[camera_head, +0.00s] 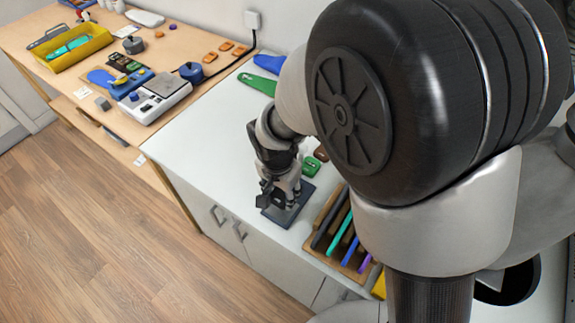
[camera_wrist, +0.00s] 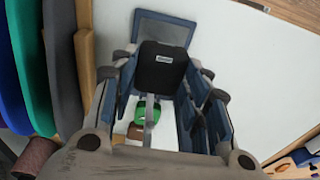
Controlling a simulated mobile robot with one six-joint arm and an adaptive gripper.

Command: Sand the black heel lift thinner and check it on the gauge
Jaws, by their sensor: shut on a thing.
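My gripper (camera_head: 285,202) points down at the dark-framed plate with a grey face (camera_head: 272,211), near the front edge of the white counter. The plate also shows in the wrist view (camera_wrist: 165,27), at the top. In the wrist view, my gripper (camera_wrist: 162,75) has its blue-padded fingers on either side of the black heel lift (camera_wrist: 162,62), which carries a small pale label, and is shut on it. The lift overlaps the plate in that view; I cannot tell whether they touch. I cannot single out the gauge with certainty.
A green piece (camera_head: 311,167) and a brown piece (camera_head: 321,154) lie close behind the gripper. A wooden rack (camera_head: 318,232) of coloured sheets stands to the right. Green (camera_head: 257,84) and blue insoles lie farther back. The wooden table holds a white device (camera_head: 158,98) and yellow tray (camera_head: 85,52).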

